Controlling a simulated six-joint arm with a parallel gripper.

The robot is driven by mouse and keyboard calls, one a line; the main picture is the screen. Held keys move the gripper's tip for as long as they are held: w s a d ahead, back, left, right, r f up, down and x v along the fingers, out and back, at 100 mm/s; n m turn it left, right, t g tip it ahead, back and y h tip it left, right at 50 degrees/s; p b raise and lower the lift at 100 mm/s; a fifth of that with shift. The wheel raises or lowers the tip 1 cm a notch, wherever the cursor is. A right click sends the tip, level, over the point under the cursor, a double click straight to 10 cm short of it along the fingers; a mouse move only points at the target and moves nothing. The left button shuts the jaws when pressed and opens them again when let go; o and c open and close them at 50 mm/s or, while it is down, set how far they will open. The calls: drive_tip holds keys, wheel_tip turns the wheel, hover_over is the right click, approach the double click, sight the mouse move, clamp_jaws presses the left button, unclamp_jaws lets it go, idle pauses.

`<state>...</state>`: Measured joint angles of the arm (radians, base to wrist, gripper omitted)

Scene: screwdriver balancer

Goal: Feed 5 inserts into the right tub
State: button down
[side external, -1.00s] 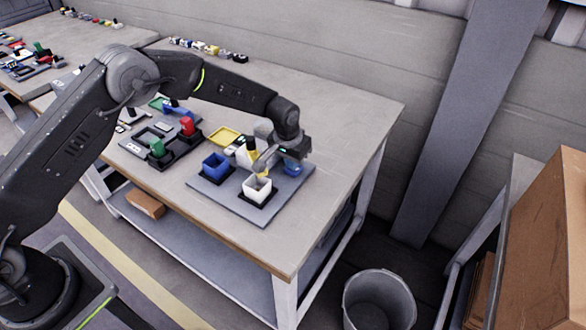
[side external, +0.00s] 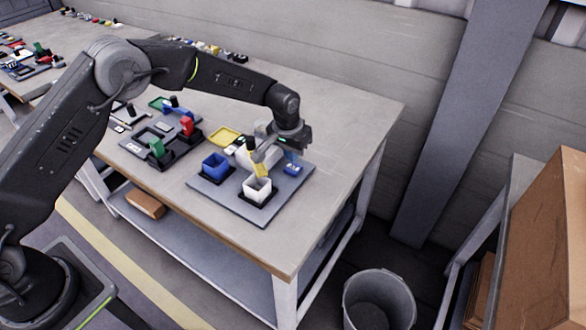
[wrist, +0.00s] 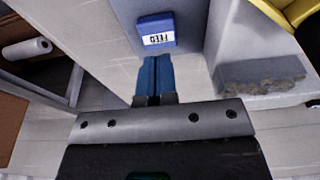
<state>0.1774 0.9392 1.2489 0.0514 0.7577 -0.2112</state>
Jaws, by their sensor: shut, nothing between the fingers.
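In the side external view, a white tub (side external: 257,190) stands upright in a black holder at the right of a grey mat (side external: 236,207). A blue tub (side external: 215,167) stands to its left. A tilted yellow part (side external: 260,168) hangs just above or at the white tub's rim; I cannot tell if they touch. A blue block (side external: 292,170) sits on the mat behind the white tub; in the wrist view it is labelled FEED (wrist: 156,30). My gripper (wrist: 152,62) is shut and empty, its blue fingers pointing toward the block with a gap in the picture. The tubs' contents are too small to tell.
A yellow tray (side external: 224,136) lies behind the blue tub. Left of it is a dark fixture with green (side external: 156,147) and red (side external: 187,125) parts. A bin (side external: 379,300) stands on the floor. The table's front right is clear.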

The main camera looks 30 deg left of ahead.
drive_tip(key=shift+r, duration=1.95)
wheel_tip(320, 180, up, 6)
hover_over(294, 166)
drive_tip(key=shift+s, duration=0.3)
drive_tip(key=shift+f, duration=5.4)
drive_tip(key=shift+f, duration=1.15)
drive_tip(key=shift+r, duration=3.55)
